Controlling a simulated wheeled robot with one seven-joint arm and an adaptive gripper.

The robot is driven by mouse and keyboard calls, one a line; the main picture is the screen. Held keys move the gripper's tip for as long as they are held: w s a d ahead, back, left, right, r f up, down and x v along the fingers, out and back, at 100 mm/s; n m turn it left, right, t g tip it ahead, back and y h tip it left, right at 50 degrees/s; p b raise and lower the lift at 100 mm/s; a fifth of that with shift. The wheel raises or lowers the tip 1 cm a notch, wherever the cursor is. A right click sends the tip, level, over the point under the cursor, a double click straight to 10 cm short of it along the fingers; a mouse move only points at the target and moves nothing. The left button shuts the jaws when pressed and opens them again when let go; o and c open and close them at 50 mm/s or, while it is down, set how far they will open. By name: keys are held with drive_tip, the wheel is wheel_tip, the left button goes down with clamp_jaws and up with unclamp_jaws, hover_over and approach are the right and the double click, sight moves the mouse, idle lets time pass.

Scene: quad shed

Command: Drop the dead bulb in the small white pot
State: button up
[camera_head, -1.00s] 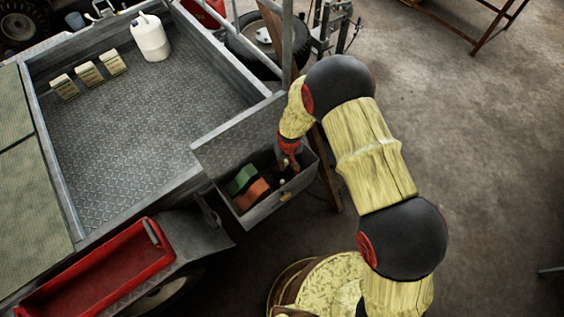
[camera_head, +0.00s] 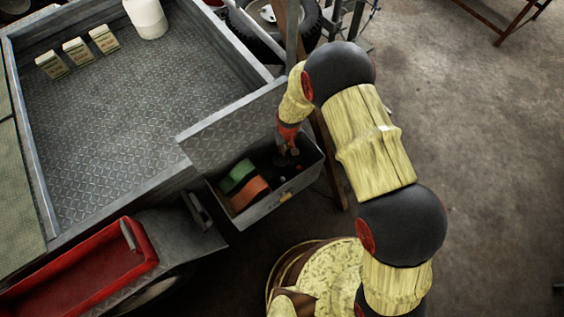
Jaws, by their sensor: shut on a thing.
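My gripper (camera_head: 288,157) reaches down into the right end of an open grey metal side box (camera_head: 262,211). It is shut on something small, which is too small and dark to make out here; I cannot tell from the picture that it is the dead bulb. A few tiny things (camera_head: 298,169) lie on the dark floor of the box near the fingertips. I cannot make out a small white pot in this view.
A green thing (camera_head: 238,177) and an orange thing (camera_head: 250,193) fill the left of the box. Its raised lid (camera_head: 225,132) stands behind. The trailer bed (camera_head: 130,130) holds a white jug (camera_head: 147,18) and several small cartons (camera_head: 78,51). A red tray (camera_head: 85,268) is at lower left.

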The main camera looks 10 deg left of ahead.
drive_tip(key=shift+f+b, duration=1.7)
drive_tip(key=shift+f, duration=1.1)
drive_tip(key=o, duration=0.7)
drive_tip(key=shift+o, duration=0.7)
wheel_tip(320, 180, up, 12)
drive_tip(key=s, duration=0.1)
drive_tip(key=shift+s+d, duration=0.15)
drive_tip(key=shift+d, duration=0.25)
